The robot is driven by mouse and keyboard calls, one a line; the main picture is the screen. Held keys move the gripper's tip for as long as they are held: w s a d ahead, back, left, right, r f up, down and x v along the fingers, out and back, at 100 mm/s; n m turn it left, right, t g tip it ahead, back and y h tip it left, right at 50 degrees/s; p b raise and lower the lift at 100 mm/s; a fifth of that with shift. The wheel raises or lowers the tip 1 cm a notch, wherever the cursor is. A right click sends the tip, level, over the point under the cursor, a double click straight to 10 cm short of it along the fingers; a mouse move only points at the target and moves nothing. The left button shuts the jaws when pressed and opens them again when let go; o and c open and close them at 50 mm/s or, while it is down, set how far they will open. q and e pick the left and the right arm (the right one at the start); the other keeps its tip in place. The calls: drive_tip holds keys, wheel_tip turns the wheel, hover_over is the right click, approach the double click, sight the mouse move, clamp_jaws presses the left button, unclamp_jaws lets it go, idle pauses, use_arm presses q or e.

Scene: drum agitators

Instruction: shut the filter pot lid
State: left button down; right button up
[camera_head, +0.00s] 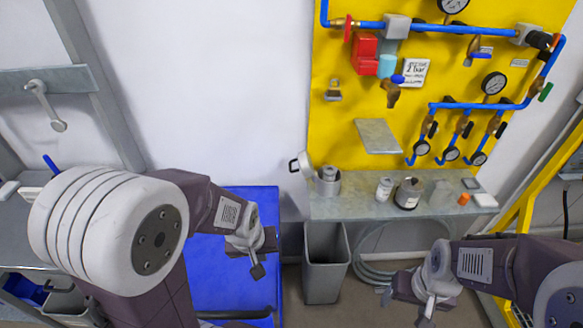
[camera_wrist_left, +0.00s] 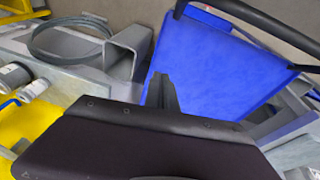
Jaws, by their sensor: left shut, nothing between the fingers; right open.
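The filter pot (camera_head: 327,184) is a small grey metal pot at the left end of the metal shelf below the yellow panel. Its lid (camera_head: 303,164) stands open, tilted up on the pot's left side, with a dark loop at its outer edge. My left gripper (camera_head: 257,268) is shut and empty over the blue cart, below and left of the pot and apart from it. Its closed fingers also show in the left wrist view (camera_wrist_left: 163,92). My right gripper (camera_head: 406,303) is open and empty, low in front of the shelf. I cannot clearly make out the pot in the left wrist view.
The shelf (camera_head: 345,208) also carries a white jar (camera_head: 384,188), a dark-labelled jar (camera_head: 408,193) and an orange item (camera_head: 464,199). A grey bin (camera_head: 325,265) and a coiled hose (camera_head: 375,270) are below. A small plate (camera_head: 378,136) juts from the yellow panel. The blue cart (camera_head: 205,265) stands left.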

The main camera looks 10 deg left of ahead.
sight(291, 167)
use_arm(q)
drive_tip(key=w+a+r+n+t+b, duration=0.1)
drive_tip(key=w+r+n+t+b, duration=0.2)
drive_tip(key=w+n+t+b, duration=0.65)
drive_tip(key=w+r+n+t+b, duration=0.4)
drive_tip(key=w+n+b, duration=0.25)
drive_tip(key=w, duration=0.65)
drive_tip(key=w+a+f+n+t+y+b, duration=0.1)
drive_tip(key=w+a+f+n+t+b, duration=0.2)
drive_tip(key=f+b, duration=1.1)
drive_tip(key=shift+g, duration=0.25)
drive_tip(key=shift+w+d+r+b, duration=0.15)
drive_tip(key=shift+w+d+r, duration=0.45)
drive_tip(key=shift+w, duration=1.25)
drive_tip(key=shift+w+d+r+b, duration=0.1)
drive_tip(key=shift+w+d+r, duration=0.15)
drive_tip(key=shift+w+r, duration=1.15)
drive_tip(key=shift+w+d+r+b, duration=0.15)
drive_tip(key=shift+w+d+r, duration=0.25)
drive_tip(key=shift+w, duration=1.9)
drive_tip(key=shift+d, duration=0.1)
